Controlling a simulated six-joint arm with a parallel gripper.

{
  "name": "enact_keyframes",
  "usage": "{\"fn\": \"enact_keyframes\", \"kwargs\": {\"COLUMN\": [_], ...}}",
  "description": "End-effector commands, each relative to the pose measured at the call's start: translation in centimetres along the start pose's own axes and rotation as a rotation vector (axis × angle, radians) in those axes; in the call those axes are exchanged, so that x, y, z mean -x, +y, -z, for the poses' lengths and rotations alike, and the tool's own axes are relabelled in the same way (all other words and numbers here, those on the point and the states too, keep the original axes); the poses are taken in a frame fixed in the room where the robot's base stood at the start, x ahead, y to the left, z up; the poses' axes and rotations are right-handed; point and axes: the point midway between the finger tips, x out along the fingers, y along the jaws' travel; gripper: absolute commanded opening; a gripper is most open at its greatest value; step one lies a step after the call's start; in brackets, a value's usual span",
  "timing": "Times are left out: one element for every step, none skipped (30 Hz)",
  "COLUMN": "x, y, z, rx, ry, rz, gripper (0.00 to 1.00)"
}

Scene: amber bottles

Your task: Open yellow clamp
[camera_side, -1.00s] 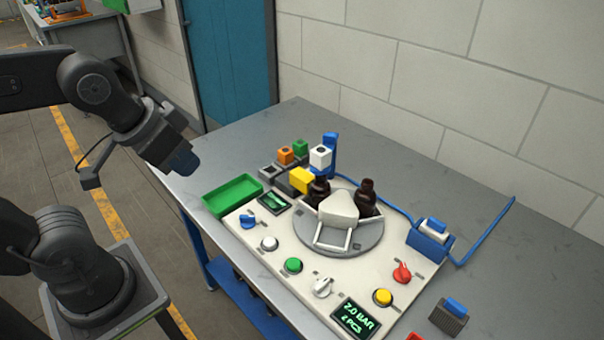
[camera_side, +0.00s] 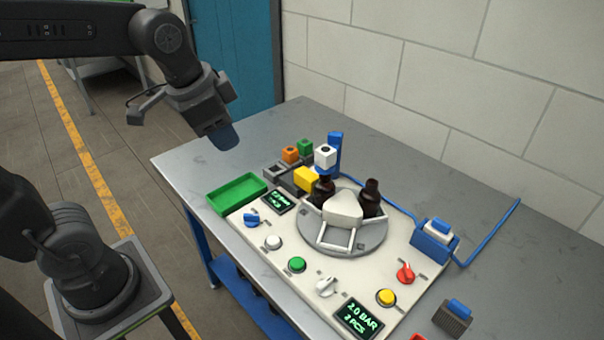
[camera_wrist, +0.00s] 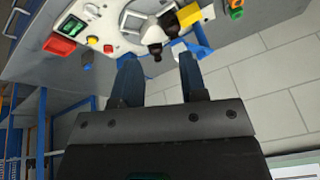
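The yellow clamp (camera_side: 307,179) is a small yellow block in the side view, close against the left amber bottle (camera_side: 323,190) at the back of the cream panel. I cannot tell whether it is open or shut. A second dark bottle (camera_side: 371,199) stands on the grey round plate (camera_side: 350,246), with a white wedge-shaped part (camera_side: 343,210) between the bottles. My gripper (camera_side: 221,135) is in the air above the table's back-left part, clear of the clamp. In the wrist view its two blue fingers (camera_wrist: 160,78) are apart with nothing between them.
A green tray (camera_side: 237,194) lies left of the panel. Orange (camera_side: 290,154) and green (camera_side: 305,147) blocks and a white block on a blue post (camera_side: 335,148) stand behind the clamp. Knobs and buttons line the panel's front. The table's back-left surface is clear.

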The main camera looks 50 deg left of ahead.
Motion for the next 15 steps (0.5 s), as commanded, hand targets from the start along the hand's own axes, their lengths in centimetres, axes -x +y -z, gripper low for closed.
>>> {"fn": "enact_keyframes", "kwargs": {"x": [-0.8, -1.2, -1.8, -2.4, -2.9, -3.8, -4.5, -5.2, -6.3, -7.2, -8.0, -9.3, -10.3, -11.2, -12.5], "y": [-1.0, -1.5, -2.2, -2.7, -3.2, -3.9, -4.5, -5.0, -5.7, -6.2, -6.7, -7.3, -7.8, -8.3, -8.8], "z": [1.6, 2.5, 3.5, 4.3, 5.1, 6.1, 6.8, 7.5, 8.4, 9.1, 9.7, 10.4, 10.9, 11.3, 11.8], "rx": [-0.08, -0.133, -0.203, -0.255, -0.308, -0.377, -0.429, -0.481, -0.55, -0.601, -0.653, -0.722, -0.771, -0.82, -0.881], "ry": [-0.032, -0.047, -0.067, -0.081, -0.093, -0.111, -0.123, -0.135, -0.149, -0.16, -0.168, -0.18, -0.188, -0.195, -0.201], "rz": [-0.012, -0.019, -0.03, -0.04, -0.05, -0.065, -0.077, -0.09, -0.109, -0.124, -0.139, -0.161, -0.179, -0.196, -0.217], "gripper": [0.44, 0.47, 0.51, 0.54, 0.56, 0.6, 0.62, 0.62, 0.62, 0.62, 0.62, 0.62, 0.62, 0.62, 0.62]}}
